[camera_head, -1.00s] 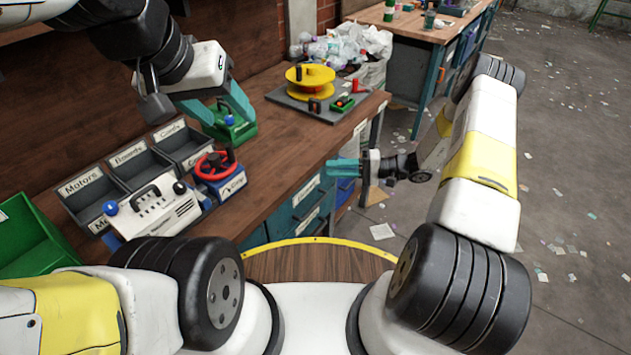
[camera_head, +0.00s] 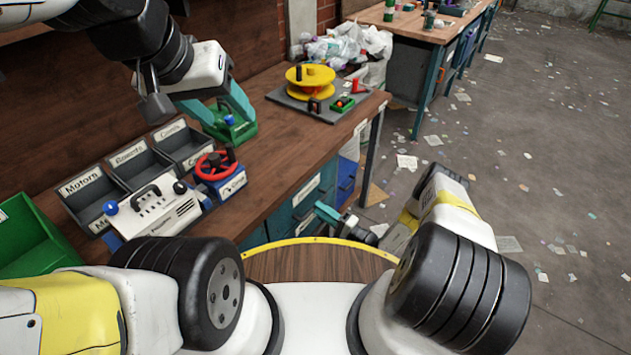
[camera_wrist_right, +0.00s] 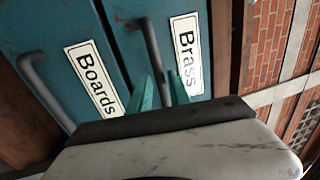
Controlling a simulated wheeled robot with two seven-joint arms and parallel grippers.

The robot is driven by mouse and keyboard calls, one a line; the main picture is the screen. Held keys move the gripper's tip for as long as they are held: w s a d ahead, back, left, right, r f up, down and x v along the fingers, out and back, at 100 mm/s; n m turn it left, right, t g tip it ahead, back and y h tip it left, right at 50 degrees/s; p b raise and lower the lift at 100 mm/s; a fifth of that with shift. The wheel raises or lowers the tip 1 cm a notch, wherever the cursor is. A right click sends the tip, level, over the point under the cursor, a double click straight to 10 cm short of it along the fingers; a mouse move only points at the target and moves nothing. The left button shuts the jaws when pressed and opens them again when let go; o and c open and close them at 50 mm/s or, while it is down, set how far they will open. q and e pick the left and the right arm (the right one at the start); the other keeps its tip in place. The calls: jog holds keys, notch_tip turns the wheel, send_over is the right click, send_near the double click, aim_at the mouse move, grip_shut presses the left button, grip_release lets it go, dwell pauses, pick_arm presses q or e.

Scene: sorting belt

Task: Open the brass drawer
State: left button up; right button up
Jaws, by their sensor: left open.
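The brass drawer (camera_wrist_right: 178,9) has a teal front, a white "Brass" label (camera_wrist_right: 188,55) and a grey bar handle (camera_wrist_right: 152,42) in the right wrist view. It looks closed. My right gripper (camera_wrist_right: 164,80) has its two teal fingers apart, with the lower part of that handle showing between them; I cannot tell whether they touch it. In the head view my right gripper (camera_head: 326,213) is low in front of the teal drawers (camera_head: 281,216) under the bench.
A "Boards" drawer (camera_wrist_right: 62,20) with its own handle (camera_wrist_right: 45,90) sits beside the brass one. The bench (camera_head: 290,140) carries labelled bins (camera_head: 130,165), a white control box (camera_head: 155,210), a red-wheel valve (camera_head: 215,168) and a yellow spool (camera_head: 310,76). Open floor lies to the right.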

jog(key=shift+x, duration=1.35)
grip_shut()
dwell(0.4)
